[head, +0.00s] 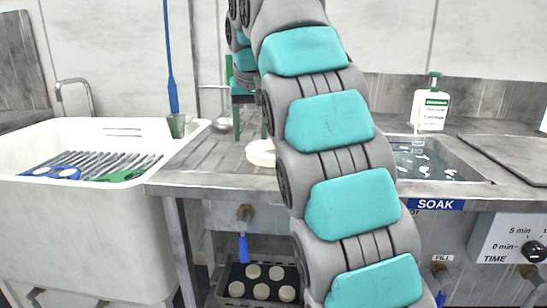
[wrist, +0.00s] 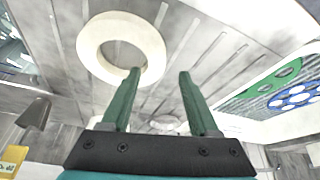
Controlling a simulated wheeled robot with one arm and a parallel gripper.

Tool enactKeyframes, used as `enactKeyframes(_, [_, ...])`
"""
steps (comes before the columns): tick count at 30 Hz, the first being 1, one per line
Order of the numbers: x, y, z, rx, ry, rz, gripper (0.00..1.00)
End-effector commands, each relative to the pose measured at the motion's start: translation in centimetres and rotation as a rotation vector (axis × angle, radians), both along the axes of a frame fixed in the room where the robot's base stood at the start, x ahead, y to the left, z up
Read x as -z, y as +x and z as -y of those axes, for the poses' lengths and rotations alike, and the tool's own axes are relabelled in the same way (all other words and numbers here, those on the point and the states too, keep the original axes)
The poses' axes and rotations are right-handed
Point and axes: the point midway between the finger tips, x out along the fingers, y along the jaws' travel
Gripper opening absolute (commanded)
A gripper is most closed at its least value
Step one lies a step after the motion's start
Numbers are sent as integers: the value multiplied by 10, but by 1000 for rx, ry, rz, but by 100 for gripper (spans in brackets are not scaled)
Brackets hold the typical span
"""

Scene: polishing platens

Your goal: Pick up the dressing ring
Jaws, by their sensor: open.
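The dressing ring is a cream-white ring (wrist: 90,45) lying on the grey draining surface in the upper left of the wrist view. In the head view a white round piece (head: 259,153), seemingly the ring, shows on the counter, partly hidden behind my arm. My gripper (wrist: 160,72) is open, with two green fingers and nothing between them. In the wrist view the left fingertip overlaps the ring's lower right rim; I cannot tell whether they touch. The right finger is clear of it. In the head view, green finger parts of my gripper (head: 237,118) show above the counter, left of my arm.
A white sink (head: 80,225) with a rack holding blue and green pieces stands at left. A green cup (head: 176,126) stands near its right edge. The soak basin (head: 440,172) and a white bottle (head: 430,108) are at right. A tray of round pieces (head: 262,292) sits below.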

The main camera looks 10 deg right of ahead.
Motion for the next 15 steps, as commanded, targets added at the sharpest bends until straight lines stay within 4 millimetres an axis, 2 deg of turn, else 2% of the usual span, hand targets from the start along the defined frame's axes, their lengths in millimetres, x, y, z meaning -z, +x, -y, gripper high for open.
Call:
enactKeyframes(8, [30,12,8,1,-1,3,61])
enactKeyframes(15, [44,19,7,0,0,1,61])
